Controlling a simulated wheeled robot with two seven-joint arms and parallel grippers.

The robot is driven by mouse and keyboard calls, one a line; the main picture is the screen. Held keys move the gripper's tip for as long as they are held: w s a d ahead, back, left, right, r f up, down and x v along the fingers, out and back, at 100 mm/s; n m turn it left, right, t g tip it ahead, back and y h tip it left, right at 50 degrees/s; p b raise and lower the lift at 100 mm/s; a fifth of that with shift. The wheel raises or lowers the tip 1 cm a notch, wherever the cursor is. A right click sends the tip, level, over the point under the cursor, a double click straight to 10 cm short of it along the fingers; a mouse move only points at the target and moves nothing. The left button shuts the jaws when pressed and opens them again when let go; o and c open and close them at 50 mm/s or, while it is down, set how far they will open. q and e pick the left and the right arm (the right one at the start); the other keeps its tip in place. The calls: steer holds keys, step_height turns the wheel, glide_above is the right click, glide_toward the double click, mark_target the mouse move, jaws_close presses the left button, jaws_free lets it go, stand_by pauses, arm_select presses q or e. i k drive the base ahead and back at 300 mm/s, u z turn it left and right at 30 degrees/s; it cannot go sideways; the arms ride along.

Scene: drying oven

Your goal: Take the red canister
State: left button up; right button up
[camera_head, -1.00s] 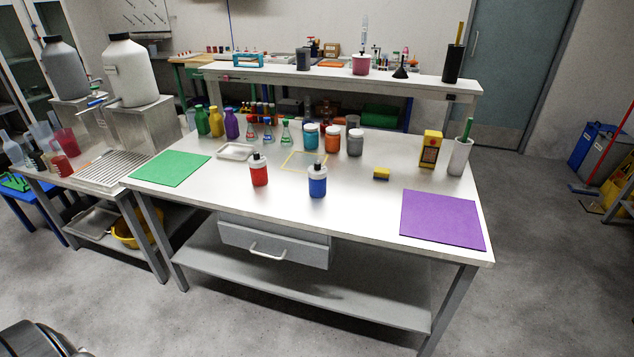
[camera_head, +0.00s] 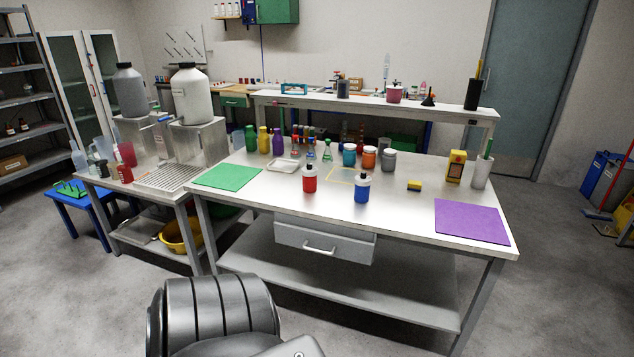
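A red canister (camera_head: 310,183) with a white top and dark cap stands upright near the front edge of the white table (camera_head: 285,205). A blue canister (camera_head: 362,192) of the same shape stands just to its right. Part of my own arm (camera_head: 215,315) shows at the bottom of the view, in front of and below the table. Neither gripper is in view, so I cannot see whether they are open or shut.
A green mat (camera_head: 227,176) lies on the table's left and a purple mat (camera_head: 470,221) on its right. Small flasks and jars (camera_head: 369,157) stand behind the canisters. A drawer (camera_head: 325,240) hangs under the front edge. The grey floor in front is clear.

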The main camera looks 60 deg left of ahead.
mark_target(309, 177)
steer(key=z, duration=0.15)
steer(key=i, duration=1)
steer(key=u, duration=0.5)
steer(key=i, duration=0.7)
steer(key=u, duration=0.75)
